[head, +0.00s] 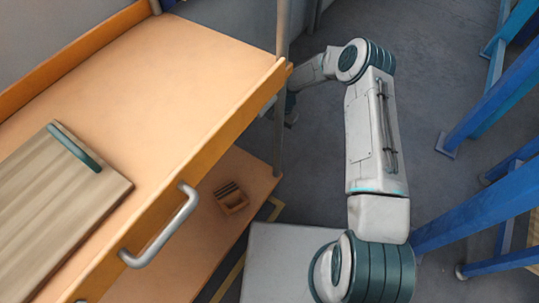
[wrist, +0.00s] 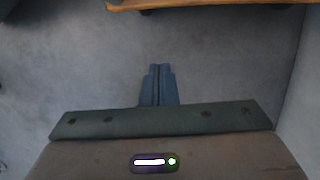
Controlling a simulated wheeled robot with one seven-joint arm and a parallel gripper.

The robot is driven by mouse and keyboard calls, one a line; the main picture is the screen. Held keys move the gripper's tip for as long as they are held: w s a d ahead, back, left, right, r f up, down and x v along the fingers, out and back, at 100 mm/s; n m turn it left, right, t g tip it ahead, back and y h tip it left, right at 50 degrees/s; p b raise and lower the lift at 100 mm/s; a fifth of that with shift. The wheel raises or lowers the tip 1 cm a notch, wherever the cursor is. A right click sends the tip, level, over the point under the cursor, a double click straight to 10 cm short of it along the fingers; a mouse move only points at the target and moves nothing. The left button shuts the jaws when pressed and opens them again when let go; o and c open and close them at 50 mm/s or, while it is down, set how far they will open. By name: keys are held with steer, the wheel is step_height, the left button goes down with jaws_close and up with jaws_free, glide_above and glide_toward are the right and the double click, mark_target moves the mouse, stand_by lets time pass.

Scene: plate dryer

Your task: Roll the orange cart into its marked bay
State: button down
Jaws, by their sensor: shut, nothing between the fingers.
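The orange cart (head: 160,75) fills the left of the head view, with an upper tray and a lower shelf (head: 262,172). A grey metal handle (head: 165,235) is fixed to its near side. Yellow floor marking (head: 228,283) shows beside and partly under the cart; most of the marked area is hidden. My gripper is beyond the cart's far right corner, largely hidden there in the head view. In the wrist view my gripper (wrist: 159,70) is shut and empty over bare floor. An orange shelf edge (wrist: 210,4) shows at the top of that view, apart from the fingers.
A wooden board (head: 60,205) with a green handle lies on the upper tray. A small brown slotted object (head: 231,198) sits on the lower shelf. Blue metal frames (head: 490,90) stand on the right. Grey floor (head: 435,60) is clear between my arm and the frames.

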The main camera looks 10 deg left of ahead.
steer(key=s+a+f+b, duration=0.3)
steer(key=s+f+b, duration=0.1)
steer(key=f, duration=0.6)
steer(key=shift+s, duration=0.9)
steer(key=shift+a, duration=0.1)
